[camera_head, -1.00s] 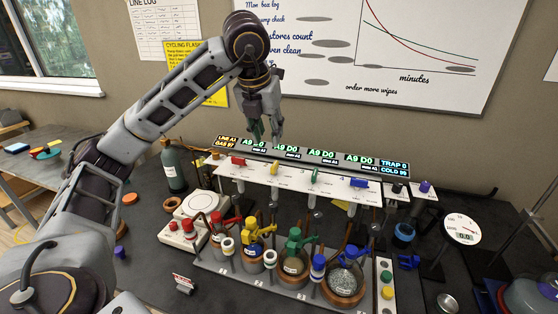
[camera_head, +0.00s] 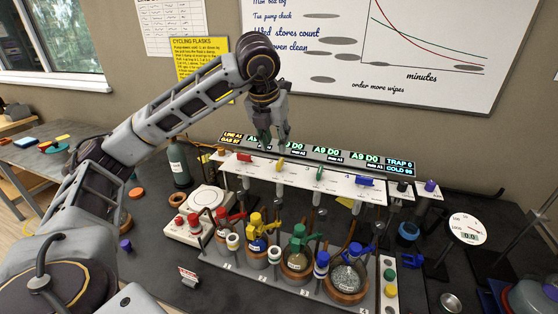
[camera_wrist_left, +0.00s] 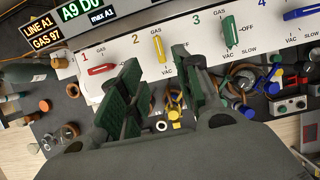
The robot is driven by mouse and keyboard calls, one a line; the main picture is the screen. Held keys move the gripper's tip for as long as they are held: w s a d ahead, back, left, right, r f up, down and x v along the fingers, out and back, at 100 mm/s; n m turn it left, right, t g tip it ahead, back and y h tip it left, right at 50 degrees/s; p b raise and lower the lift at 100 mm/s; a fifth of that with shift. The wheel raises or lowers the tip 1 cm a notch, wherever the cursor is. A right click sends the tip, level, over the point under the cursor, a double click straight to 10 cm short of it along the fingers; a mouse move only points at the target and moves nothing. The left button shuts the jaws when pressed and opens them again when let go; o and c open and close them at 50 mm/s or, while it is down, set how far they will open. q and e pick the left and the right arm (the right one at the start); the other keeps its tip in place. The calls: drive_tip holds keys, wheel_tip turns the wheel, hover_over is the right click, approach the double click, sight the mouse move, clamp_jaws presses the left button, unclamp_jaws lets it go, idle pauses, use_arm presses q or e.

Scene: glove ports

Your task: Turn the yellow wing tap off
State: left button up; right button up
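The yellow wing tap (camera_head: 280,164) sits at position 2 on the white panel, between the red tap (camera_head: 243,158) and the green tap (camera_head: 319,173). In the left wrist view the yellow tap (camera_wrist_left: 159,48) stands nearly upright in the picture, one end toward its VAC label; the red tap (camera_wrist_left: 101,68) lies sideways. My left gripper (camera_head: 275,138) hangs just above and behind the yellow tap in the head view. Its green-padded fingers (camera_wrist_left: 150,88) are apart, with nothing between them, and the tap shows beyond their tips. I see no contact. My right gripper is not in view.
A blue tap (camera_head: 364,182) is further right on the panel. A display strip (camera_head: 310,153) runs behind it. Flasks with coloured clamps, such as the green-clamped flask (camera_head: 297,262), stand below the panel. A round gauge (camera_head: 468,229) stands right.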

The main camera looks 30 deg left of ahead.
sight(279, 162)
use_arm(q)
drive_tip(key=shift+p+x, duration=0.4)
drive_tip(key=shift+x, duration=4.3)
clamp_jaws()
